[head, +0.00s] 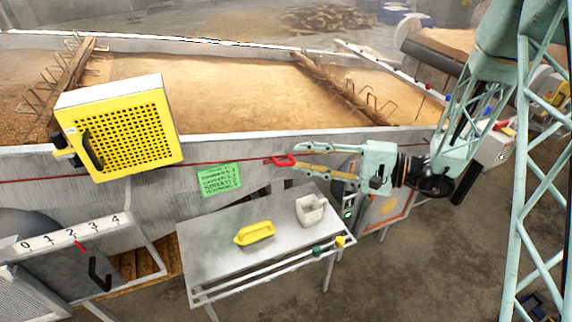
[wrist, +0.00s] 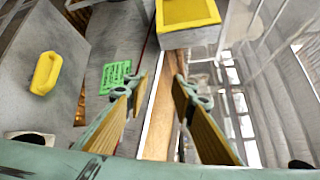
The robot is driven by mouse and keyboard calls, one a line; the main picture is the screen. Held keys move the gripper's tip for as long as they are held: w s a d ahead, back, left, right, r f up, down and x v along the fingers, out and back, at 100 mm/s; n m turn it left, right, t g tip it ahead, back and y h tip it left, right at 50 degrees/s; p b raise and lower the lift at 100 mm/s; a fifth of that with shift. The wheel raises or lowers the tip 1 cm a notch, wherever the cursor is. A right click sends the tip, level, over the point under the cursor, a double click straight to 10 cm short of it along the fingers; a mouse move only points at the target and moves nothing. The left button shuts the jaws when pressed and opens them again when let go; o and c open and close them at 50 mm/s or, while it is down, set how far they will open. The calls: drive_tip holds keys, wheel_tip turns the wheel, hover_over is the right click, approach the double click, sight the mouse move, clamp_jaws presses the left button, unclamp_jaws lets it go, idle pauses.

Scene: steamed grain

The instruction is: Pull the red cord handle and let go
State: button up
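The red cord (head: 225,169) runs along the grey front wall of the grain trough. Its red handle (head: 284,160) shows as a small loop at the tips of my gripper (head: 297,158). In the head view the handle lies between the two fingertips, but I cannot tell whether it is at the same depth. In the wrist view my gripper (wrist: 160,83) is open, with a wide gap between its yellow-padded fingers. No handle can be made out in that gap. A thin dark red line, perhaps the cord, passes near the left finger.
A green note (head: 220,179) hangs on the trough wall (head: 350,150). A metal table (head: 215,270) below holds a yellow handled tool (head: 254,233) and a pale container (head: 311,210). A yellow perforated box (head: 125,130) stands at left, above a numbered scale (head: 70,234).

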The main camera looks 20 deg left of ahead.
drive_tip(key=w+f+m+t, duration=0.2)
drive_tip(key=w+f+t, duration=0.1)
drive_tip(key=w+f, duration=0.4)
drive_tip(key=m+t, duration=0.2)
drive_tip(key=t, duration=0.1)
approach(288, 165)
wheel_tip(288, 165, up, 2)
drive_tip(key=s+d, duration=0.2)
drive_tip(key=shift+w+d+f+h+p, duration=0.2)
drive_tip(key=shift+w+f+h+p, duration=0.1)
drive_tip(key=shift+f+h+p, duration=0.2)
drive_tip(key=shift+a, duration=0.15)
drive_tip(key=shift+b+x, duration=0.75)
drive_tip(key=shift+x, duration=6)
drive_tip(key=shift+w, duration=0.15)
drive_tip(key=shift+c, duration=0.5)
clamp_jaws()
